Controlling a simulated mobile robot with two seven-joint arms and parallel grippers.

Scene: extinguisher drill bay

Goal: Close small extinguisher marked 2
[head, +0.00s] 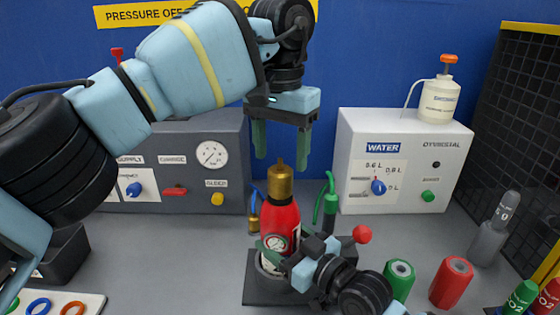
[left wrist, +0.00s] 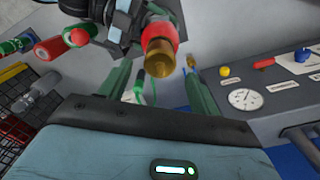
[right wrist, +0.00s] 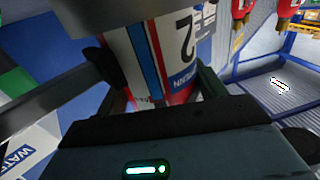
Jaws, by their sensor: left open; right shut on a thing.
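The small red extinguisher (head: 283,215) stands upright in a dark stand (head: 262,293). A brass head (head: 281,186) sits on its top; I cannot tell how tightly. The right wrist view shows its white label with a black 2 (right wrist: 186,38). My right gripper (head: 283,256) is shut around the lower body; its fingers flank the label in the right wrist view. My left gripper (head: 281,150) is open and empty, pointing down just above the brass head. In the left wrist view the brass head (left wrist: 158,56) lies between the finger lines, apart from them.
A grey gauge panel (head: 225,180) and a white water box (head: 400,155) stand behind. A green cylinder (head: 399,280) and a red cylinder (head: 452,282) stand at right. A grey bottle (head: 490,240) is beyond them. A ring tray (head: 85,300) is at front left.

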